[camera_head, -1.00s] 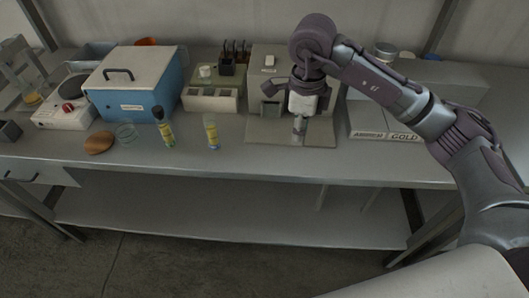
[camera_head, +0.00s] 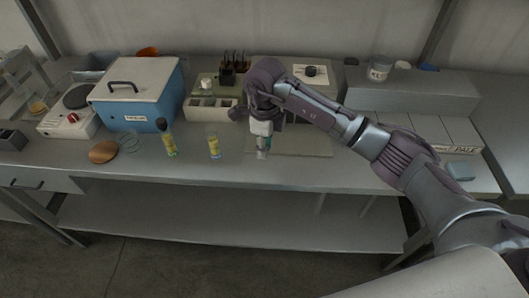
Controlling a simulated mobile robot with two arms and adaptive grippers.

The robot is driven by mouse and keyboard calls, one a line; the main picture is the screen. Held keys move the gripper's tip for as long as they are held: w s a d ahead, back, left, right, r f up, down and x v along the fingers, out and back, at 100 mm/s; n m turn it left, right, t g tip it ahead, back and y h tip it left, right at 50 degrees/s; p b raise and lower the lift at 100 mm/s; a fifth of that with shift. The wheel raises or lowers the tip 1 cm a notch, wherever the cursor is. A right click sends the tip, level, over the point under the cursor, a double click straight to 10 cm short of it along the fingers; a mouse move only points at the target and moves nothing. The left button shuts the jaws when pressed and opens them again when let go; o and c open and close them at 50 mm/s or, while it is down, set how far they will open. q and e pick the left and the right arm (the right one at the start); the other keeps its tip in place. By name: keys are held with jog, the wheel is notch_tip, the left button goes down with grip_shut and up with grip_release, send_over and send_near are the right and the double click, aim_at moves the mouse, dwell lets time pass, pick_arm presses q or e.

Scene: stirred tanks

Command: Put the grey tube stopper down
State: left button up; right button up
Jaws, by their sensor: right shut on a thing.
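My right gripper (camera_head: 262,150) points down over the front part of the bench, near the left edge of the grey board. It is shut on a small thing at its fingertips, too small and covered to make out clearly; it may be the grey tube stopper. A tube with a yellow label and no visible stopper (camera_head: 213,146) stands upright to the left of the gripper. My left gripper is not in view.
A blue box with a grey lid (camera_head: 140,95) stands behind the tubes. A wooden disc (camera_head: 103,152) and a glass dish (camera_head: 131,143) lie to their left. A compartment tray (camera_head: 210,108) is behind. The bench front (camera_head: 190,177) is clear.

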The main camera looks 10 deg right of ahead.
notch_tip(320, 180, down, 4)
jog(key=shift+r+p, duration=0.1)
jog(key=shift+p, duration=0.6)
jog(key=shift+f, duration=0.3)
jog(key=o, duration=0.7)
jog(key=shift+o, duration=0.2)
jog(key=shift+r, duration=0.15)
jog(key=shift+r, duration=0.2)
notch_tip(320, 180, up, 11)
jog(key=b, duration=0.3)
jog(key=shift+f, duration=0.2)
jog(key=shift+r, duration=0.55)
